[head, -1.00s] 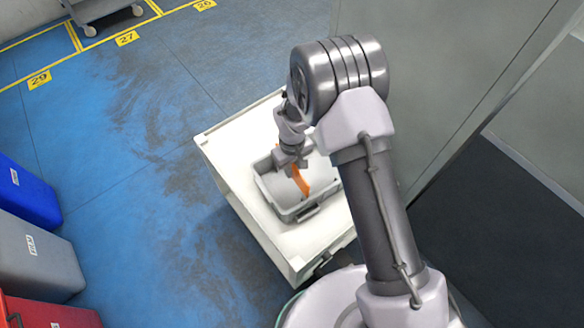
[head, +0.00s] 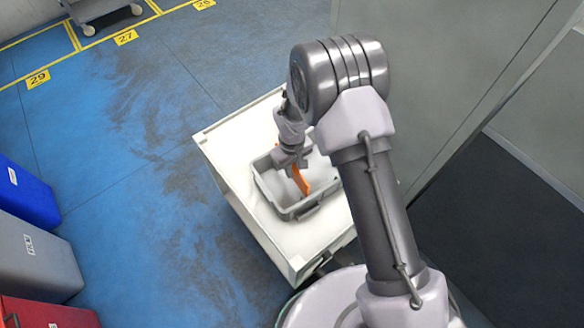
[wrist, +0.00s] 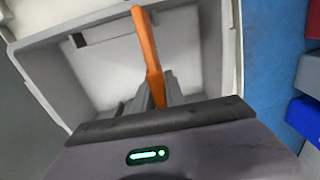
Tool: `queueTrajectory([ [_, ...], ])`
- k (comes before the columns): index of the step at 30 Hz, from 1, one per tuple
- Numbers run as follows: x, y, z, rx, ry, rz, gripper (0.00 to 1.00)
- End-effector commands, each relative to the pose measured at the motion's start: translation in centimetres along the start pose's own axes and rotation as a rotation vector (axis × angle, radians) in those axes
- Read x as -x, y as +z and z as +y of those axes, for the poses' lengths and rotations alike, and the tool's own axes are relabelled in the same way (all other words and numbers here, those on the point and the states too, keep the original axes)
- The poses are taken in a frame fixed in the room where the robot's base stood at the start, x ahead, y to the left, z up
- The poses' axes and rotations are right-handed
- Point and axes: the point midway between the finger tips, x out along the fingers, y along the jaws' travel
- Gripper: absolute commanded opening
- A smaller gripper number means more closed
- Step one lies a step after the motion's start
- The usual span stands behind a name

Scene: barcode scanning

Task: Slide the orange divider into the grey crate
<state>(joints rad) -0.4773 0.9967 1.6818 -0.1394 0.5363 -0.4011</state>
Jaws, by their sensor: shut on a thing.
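The grey crate (head: 292,211) stands on a white cabinet top, its open side up. The orange divider (head: 302,183) is a thin panel held upright at the crate, with its lower part within the crate's walls. In the wrist view the divider (wrist: 147,45) runs from between the fingers across the crate interior (wrist: 100,75). My gripper (head: 289,160) is over the crate and shut on the divider; its fingers (wrist: 152,92) also show in the wrist view. Whether the divider sits in any slot or touches the crate floor, I cannot tell.
The white cabinet (head: 214,150) has bare top around the crate. A blue bin (head: 22,192), a grey bin (head: 38,255) and a red bin (head: 45,312) stand at the left. A grey wall panel (head: 440,80) rises at the right. Blue floor between is clear.

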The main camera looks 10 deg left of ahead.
Motion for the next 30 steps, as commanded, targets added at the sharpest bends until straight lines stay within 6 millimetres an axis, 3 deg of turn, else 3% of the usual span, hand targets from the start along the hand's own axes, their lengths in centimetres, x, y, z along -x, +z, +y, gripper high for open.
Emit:
queueTrajectory([
  [30, -6.1, 0.0, 0.0, 0.0, 0.0, 0.0, 0.0],
])
